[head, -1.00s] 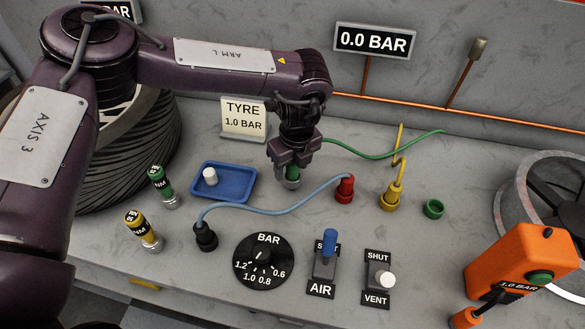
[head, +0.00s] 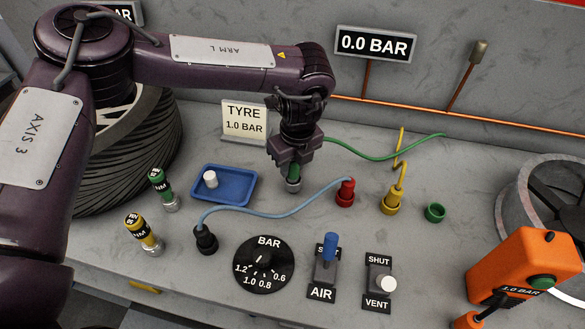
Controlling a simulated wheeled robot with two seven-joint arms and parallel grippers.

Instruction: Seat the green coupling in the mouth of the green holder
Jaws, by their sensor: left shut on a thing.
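My left gripper (head: 292,168) points down near the middle of the bench and is shut on the green coupling (head: 293,174). The coupling is a small upright green piece with a metal lower end, partly hidden by the fingers. I cannot tell whether its lower end touches the bench. A green hose (head: 385,147) runs off to the right from behind the gripper. The green holder (head: 435,212) is a short green ring with an open, empty mouth, well to the right of the gripper. My right gripper is not in view.
A red holder (head: 345,192) with a blue hose and a yellow holder (head: 391,204) stand between the gripper and the green holder. A blue tray (head: 240,188) lies left. Dial (head: 264,263), air lever (head: 328,257) and vent switch (head: 380,279) are in front. An orange tool (head: 525,265) is at right.

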